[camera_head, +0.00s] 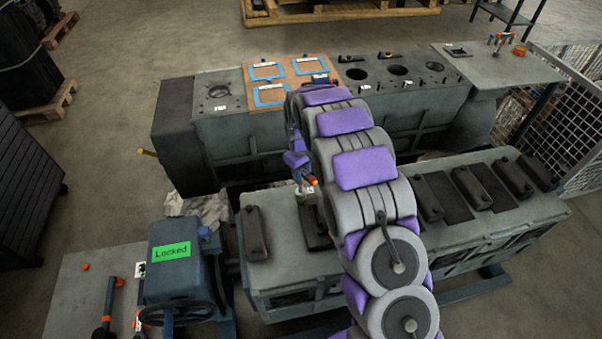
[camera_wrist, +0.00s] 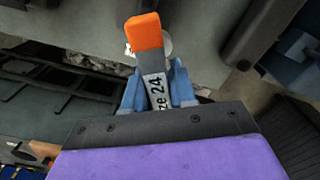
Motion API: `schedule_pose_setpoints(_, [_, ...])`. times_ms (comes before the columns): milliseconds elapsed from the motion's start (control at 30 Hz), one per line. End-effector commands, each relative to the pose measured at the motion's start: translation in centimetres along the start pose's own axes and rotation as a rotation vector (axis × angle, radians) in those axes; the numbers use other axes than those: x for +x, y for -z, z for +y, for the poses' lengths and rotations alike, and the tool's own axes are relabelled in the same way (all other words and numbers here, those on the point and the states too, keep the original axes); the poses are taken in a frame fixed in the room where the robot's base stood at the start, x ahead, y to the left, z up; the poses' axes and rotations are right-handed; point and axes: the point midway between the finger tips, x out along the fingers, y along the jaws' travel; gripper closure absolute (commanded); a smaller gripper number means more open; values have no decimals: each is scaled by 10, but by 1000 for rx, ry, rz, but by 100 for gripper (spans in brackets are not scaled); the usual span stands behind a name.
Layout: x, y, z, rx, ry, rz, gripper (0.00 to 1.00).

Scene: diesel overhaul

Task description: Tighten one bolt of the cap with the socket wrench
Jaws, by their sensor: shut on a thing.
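My gripper (camera_wrist: 157,92) has its blue fingers shut on the socket wrench (camera_wrist: 147,36), a tool with an orange end and a label reading "ze 24", partly cut off. In the head view the wrench's orange end (camera_head: 312,181) shows beside my gripper (camera_head: 302,172), above the front engine block (camera_head: 290,262). Dark bar-shaped caps lie across this block: one at the left (camera_head: 256,232) and several at the right (camera_head: 470,188). A dark bar, likely a cap (camera_wrist: 262,30), shows in the wrist view. The socket end and any bolt under it cannot be made out. My arm hides the block's middle.
Behind stands a second block (camera_head: 415,95) with round bores and blue-framed gaskets (camera_head: 268,71). A blue machine (camera_head: 180,270) with a green "Locked" sign (camera_head: 171,252) and handwheel stands at front left. A side table (camera_head: 85,285) holds more orange-marked tools (camera_head: 107,310).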

Motion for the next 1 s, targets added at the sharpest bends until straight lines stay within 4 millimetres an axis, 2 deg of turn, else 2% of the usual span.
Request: schedule_pose_setpoints(1000, [2,1,-2,1321,-2,-3,100])
